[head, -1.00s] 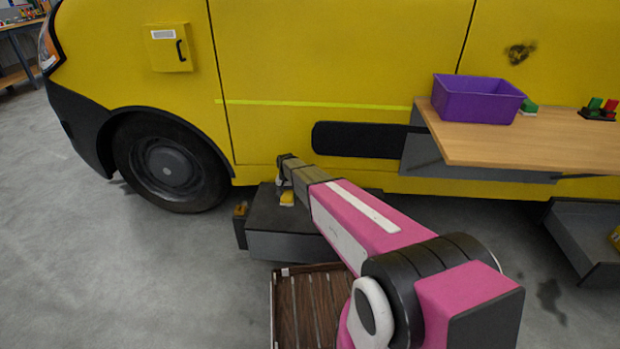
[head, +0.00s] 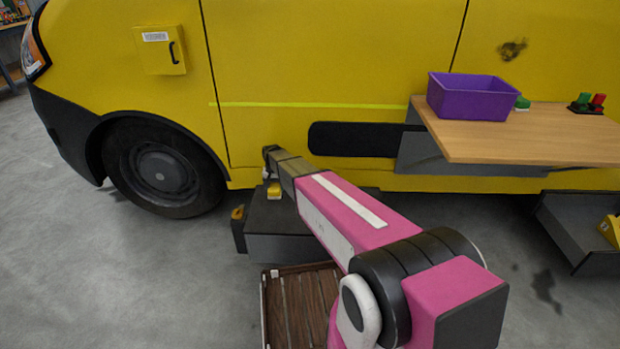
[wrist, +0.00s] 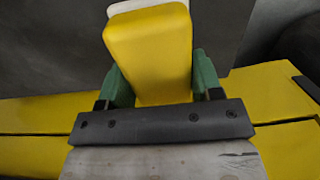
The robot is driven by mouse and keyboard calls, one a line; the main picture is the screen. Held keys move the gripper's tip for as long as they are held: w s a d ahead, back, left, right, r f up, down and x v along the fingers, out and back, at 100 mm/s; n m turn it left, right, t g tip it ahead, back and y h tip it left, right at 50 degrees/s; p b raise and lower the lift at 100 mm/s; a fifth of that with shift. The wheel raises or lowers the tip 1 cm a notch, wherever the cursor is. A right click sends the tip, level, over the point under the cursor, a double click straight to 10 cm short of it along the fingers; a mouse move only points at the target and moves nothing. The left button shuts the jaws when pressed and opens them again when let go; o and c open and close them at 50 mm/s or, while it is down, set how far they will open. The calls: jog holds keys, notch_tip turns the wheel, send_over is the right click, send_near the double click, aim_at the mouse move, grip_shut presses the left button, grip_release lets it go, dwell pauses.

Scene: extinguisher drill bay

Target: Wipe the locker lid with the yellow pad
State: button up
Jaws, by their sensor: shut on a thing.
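My gripper (head: 270,172) is at the end of my outstretched arm, over the dark grey locker lid (head: 287,214) beside the yellow van. It is shut on the yellow pad (head: 274,191). In the wrist view the pad (wrist: 148,55) sits between the green fingers of my gripper (wrist: 160,72), with a pale layer showing at its far end. The pad is over the lid's far left part. I cannot tell whether it touches the lid. My arm hides the lid's right part.
The yellow van (head: 270,60) stands right behind the locker, with its wheel (head: 160,168) to the left. A slatted wooden tray (head: 300,310) is in front. A wooden shelf (head: 520,135) carries a purple bin (head: 470,97). An open grey drawer (head: 580,225) is at right. Floor at left is clear.

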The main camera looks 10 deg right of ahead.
jog(key=shift+r, duration=1.45)
